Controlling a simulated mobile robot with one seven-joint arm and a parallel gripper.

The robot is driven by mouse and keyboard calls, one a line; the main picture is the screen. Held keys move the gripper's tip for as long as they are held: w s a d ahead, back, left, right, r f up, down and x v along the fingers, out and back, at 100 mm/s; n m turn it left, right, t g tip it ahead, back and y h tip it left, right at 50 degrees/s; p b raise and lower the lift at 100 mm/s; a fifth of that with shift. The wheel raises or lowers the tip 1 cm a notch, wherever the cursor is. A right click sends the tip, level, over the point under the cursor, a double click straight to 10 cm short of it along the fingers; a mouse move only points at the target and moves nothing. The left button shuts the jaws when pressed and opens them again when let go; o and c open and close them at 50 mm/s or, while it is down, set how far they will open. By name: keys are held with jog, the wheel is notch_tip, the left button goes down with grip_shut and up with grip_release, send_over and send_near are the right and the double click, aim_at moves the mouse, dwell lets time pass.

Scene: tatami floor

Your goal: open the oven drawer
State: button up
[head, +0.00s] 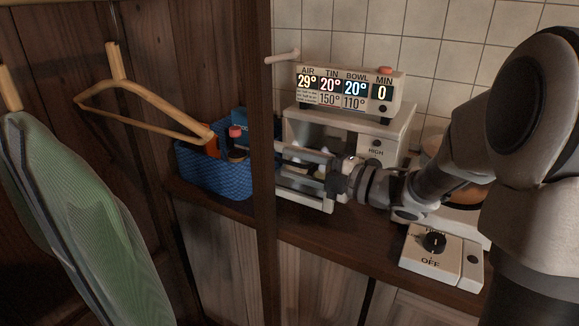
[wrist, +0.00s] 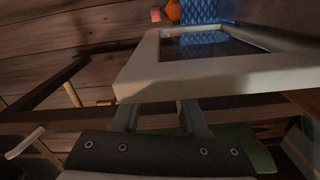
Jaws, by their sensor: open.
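The oven (head: 395,125) is a whitish box on the dark shelf, its front facing left. A pale frame with a dark window (head: 305,203) shows at its front, partly hidden by the wooden post and my gripper. In the wrist view this pale frame (wrist: 200,78) is large, close and tilted. My gripper (head: 315,172) is at the oven's front. In the wrist view its two fingers (wrist: 160,108) are apart, with nothing seen between them. Their tips meet the frame's lower edge in the picture; whether they touch it I cannot tell.
A wooden post (head: 264,130) stands just left of the oven front. A blue basket (head: 215,170) with bottles is beyond it. A display box (head: 345,90) sits on the oven. A burner with a knob (head: 433,243) is at right. A hanger (head: 140,88) and green garment (head: 85,220) hang left.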

jog(key=shift+w+a, duration=0.35)
jog(key=shift+a, duration=0.25)
jog(key=c, duration=0.6)
grip_shut()
jog(key=shift+f, duration=0.1)
dwell(0.4)
